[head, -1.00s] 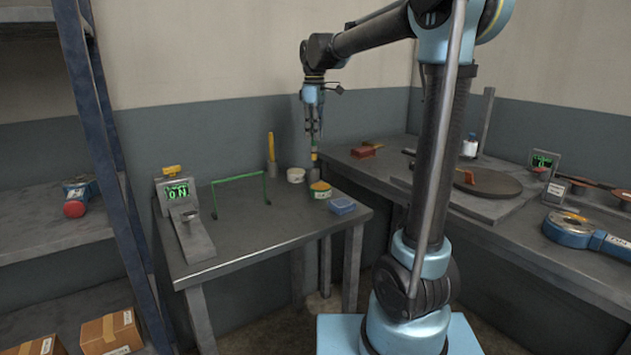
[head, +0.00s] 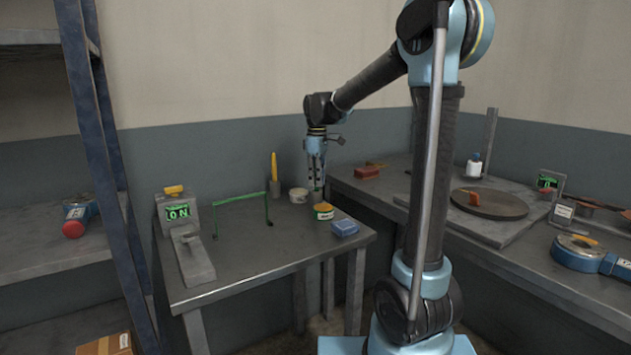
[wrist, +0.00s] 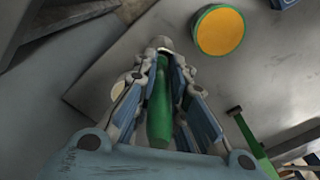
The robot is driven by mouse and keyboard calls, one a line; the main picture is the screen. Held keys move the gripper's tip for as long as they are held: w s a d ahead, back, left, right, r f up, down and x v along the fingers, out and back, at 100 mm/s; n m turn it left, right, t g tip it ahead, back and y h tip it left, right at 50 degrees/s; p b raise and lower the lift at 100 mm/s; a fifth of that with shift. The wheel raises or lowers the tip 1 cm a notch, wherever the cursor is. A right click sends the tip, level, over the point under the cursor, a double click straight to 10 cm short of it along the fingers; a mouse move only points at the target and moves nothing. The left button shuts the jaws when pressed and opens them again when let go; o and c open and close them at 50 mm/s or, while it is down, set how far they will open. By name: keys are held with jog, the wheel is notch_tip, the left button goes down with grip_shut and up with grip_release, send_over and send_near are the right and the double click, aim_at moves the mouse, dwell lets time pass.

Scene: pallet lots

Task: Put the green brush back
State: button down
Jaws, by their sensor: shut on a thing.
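My gripper (head: 317,184) points down over the back right of the small table. In the wrist view its fingers (wrist: 163,62) are closed around the green brush (wrist: 158,110), whose green handle lies between them. In the head view only a bit of green (head: 318,191) shows below the fingertips. The brush's lower end is hidden, just behind the orange-topped tub (head: 323,213). I cannot tell whether it touches anything. A yellow-handled tool (head: 274,166) stands upright in a small grey holder (head: 274,188) to the left.
A white tub (head: 298,195) stands behind the orange-topped tub. A blue box (head: 345,228) lies near the right edge. The table's front middle is clear.

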jog(key=shift+f, duration=0.15)
jog(key=c, duration=1.6)
grip_release()
notch_tip(320, 180, up, 12)
jog(key=shift+s+r, duration=0.1)
jog(key=s+d+f+m+t, duration=0.1)
jog(key=s+d+f+m, duration=0.25)
jog(key=s+d, duration=0.4)
jog(key=s+d+f+m, duration=0.3)
jog(key=s+d+f, duration=0.2)
jog(key=s+d, duration=0.25)
jog(key=s+d+f+m, duration=0.3)
jog(key=s+f, duration=0.5)
jog(key=f, duration=0.1)
jog(key=s+d+f+m+t, duration=0.1)
jog(key=s+d+f+m, duration=0.2)
jog(key=s+f, duration=0.5)
jog(key=shift+s+f+m, duration=0.4)
jog(key=shift+f+m, duration=0.15)
jog(key=shift+m, duration=0.2)
